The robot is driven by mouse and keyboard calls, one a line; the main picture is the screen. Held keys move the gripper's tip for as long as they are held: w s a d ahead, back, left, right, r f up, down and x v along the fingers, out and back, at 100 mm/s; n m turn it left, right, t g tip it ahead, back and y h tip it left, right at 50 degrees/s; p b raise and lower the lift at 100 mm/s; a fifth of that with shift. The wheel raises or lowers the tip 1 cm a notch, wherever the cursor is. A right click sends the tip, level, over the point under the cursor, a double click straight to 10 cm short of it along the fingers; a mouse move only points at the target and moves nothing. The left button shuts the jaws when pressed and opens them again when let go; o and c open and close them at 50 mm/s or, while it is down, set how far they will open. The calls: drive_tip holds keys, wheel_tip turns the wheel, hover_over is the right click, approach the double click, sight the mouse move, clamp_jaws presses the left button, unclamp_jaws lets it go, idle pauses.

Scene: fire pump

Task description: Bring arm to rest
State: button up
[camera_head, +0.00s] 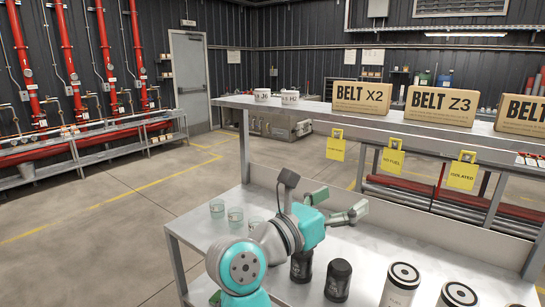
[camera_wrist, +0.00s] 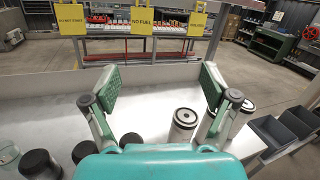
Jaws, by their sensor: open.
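My arm (camera_head: 281,238) is bent over the metal bench (camera_head: 381,247), teal and grey. My gripper (camera_head: 338,205) points toward the bench's back panel, with its two fingers spread apart. In the wrist view, my gripper (camera_wrist: 156,84) shows green padded fingers wide open with nothing between them. It is above the bench top and appears clear of the jars.
Black jars (camera_head: 338,280), white canisters (camera_head: 401,284) and glass cups (camera_head: 235,216) stand on the bench near my arm. A shelf above holds BELT boxes (camera_head: 440,105); yellow tags (camera_head: 392,161) hang from its edge. Grey bins (camera_wrist: 273,135) sit at right in the wrist view.

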drive_tip(key=s+d+f+n+t+h, duration=0.2)
drive_tip(key=s+d+f+n+t, duration=0.2)
drive_tip(key=s+f+n, duration=0.4)
drive_tip(key=s+d+f+n+t+h, duration=0.1)
drive_tip(key=s+d+f+n+t, duration=0.2)
drive_tip(key=s+d+f+n, duration=0.35)
drive_tip(key=s+a+f+n+g+y, duration=0.1)
drive_tip(key=s+f+n+y, duration=0.5)
drive_tip(key=s+n, duration=0.4)
drive_tip(key=s+a+f+n+g+y, duration=0.1)
drive_tip(key=s+a+f+n+y, duration=0.1)
drive_tip(key=s+f+n+y, duration=0.4)
drive_tip(key=s+a+f+n+g+y, duration=0.1)
drive_tip(key=s+f+n+y, duration=0.5)
drive_tip(key=s+f+n, duration=0.5)
drive_tip(key=s+n, duration=0.3)
drive_tip(key=s, duration=0.1)
drive_tip(key=shift+s+a+n+y, duration=0.3)
drive_tip(key=shift+s+n, duration=0.05)
